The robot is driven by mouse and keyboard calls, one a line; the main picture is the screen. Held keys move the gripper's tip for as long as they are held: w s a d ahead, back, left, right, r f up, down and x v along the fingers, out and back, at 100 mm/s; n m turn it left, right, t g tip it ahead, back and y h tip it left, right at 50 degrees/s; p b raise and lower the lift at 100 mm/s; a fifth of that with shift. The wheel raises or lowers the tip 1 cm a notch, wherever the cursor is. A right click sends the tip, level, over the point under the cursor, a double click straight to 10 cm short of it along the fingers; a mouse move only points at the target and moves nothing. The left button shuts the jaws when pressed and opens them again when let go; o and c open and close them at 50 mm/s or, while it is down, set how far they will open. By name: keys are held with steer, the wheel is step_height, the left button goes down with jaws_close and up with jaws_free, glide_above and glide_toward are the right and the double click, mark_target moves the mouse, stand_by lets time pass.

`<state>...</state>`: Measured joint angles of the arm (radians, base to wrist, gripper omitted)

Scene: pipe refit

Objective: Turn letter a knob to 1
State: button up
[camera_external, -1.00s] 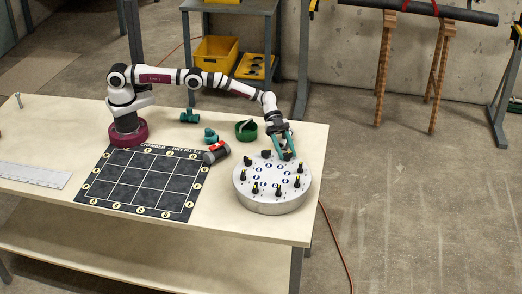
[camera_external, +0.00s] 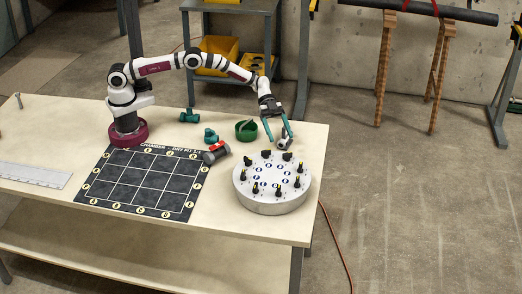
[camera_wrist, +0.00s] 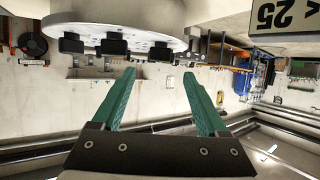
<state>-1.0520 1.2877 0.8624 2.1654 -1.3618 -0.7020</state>
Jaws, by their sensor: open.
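A round grey dial box (camera_external: 270,203) stands near the right end of the table, with several black knobs around its top and a ring of blue letter marks (camera_external: 270,174) inside them. The letters are too small to tell apart. My gripper (camera_external: 279,137) is above the far edge of the box, with its teal fingers spread and nothing between them. In the wrist view, my gripper (camera_wrist: 158,85) is open and empty. The box (camera_wrist: 120,38) shows at the upper left there, with several black knobs (camera_wrist: 114,44) apart from the fingers. Knob settings cannot be read.
A green bowl (camera_external: 246,130), teal pipe fittings (camera_external: 210,136) and a dark cylinder with a red band (camera_external: 217,153) lie left of the box. A black grid mat (camera_external: 143,183) and ruler (camera_external: 33,175) lie further left. The table's right edge is close to the box.

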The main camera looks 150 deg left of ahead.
steer(key=v, duration=0.8)
steer(key=shift+s, duration=0.15)
steer(key=shift+r, duration=0.15)
steer(key=w+d+r+y, duration=0.4)
steer(key=w+r+y, duration=0.1)
steer(key=w+r, duration=0.6)
steer(key=s+d+r+n+g+y, duration=0.1)
steer(key=s+d+r+g+y, duration=0.15)
steer(key=d+r+y, duration=0.45)
steer(key=s+d+f+m+g+h, duration=0.1)
steer(key=s+d+f+g+h, duration=0.1)
steer(key=s+d, duration=0.8)
steer(key=s+d+f+m+g+h, duration=0.1)
steer(key=s+d+f+g, duration=0.3)
steer(key=s+d, duration=0.5)
steer(key=s+d+f+m+g+h, duration=0.1)
steer(key=s+d+f+g+h, duration=0.2)
steer(key=s+d, duration=0.7)
steer(key=s+g, duration=0.2)
steer(key=s, duration=0.4)
steer(key=shift+s+d+f+m+h, duration=0.2)
steer(key=shift+d+f+m+h, duration=0.05)
steer(key=shift+d+m+h, duration=0.1)
